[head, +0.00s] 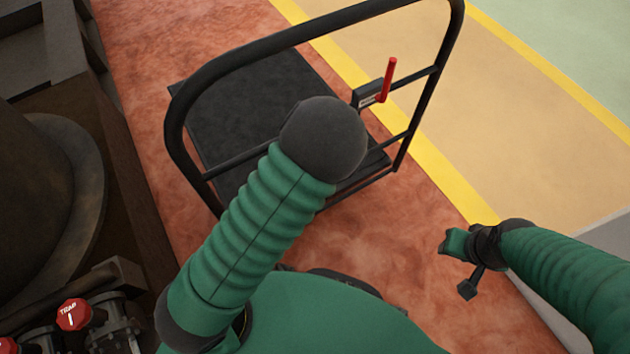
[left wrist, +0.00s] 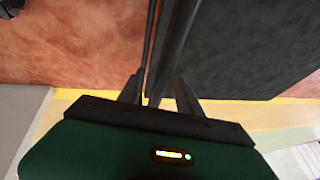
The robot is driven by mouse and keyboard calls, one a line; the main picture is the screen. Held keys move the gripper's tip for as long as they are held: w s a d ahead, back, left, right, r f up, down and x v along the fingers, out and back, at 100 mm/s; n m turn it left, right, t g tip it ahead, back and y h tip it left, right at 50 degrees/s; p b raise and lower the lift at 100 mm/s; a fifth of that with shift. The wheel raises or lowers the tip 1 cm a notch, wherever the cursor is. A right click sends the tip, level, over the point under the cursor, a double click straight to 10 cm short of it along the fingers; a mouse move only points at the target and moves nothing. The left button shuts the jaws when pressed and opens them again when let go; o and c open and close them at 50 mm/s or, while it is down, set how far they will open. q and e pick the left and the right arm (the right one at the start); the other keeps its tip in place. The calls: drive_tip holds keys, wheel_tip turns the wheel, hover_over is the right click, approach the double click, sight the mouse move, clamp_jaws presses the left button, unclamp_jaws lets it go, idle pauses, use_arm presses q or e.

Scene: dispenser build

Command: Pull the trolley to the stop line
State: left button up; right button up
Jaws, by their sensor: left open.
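The trolley has a black deck (head: 285,75) and a black tubular handle frame (head: 175,115), with a red lever (head: 388,80) on the frame's right side. My left arm reaches over the frame, and its dark rounded joint hides the left gripper in the head view. In the left wrist view the left gripper (left wrist: 158,88) is open, with a dark bar (left wrist: 168,50) running between or just beyond its fingers; contact is unclear. The deck also shows there (left wrist: 250,45). My right gripper (head: 468,262) is apart from the trolley at lower right. I cannot tell which marking is the stop line.
A yellow line (head: 440,180) separates the reddish floor (head: 400,225) from a tan lane (head: 500,100). Another yellow line (head: 540,60) borders the green floor. Dark machinery (head: 50,190) and a red valve knob (head: 74,313) stand at left. A grey surface lies at lower right.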

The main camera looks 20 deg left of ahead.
use_arm(q)
clamp_jaws()
idle(1.3)
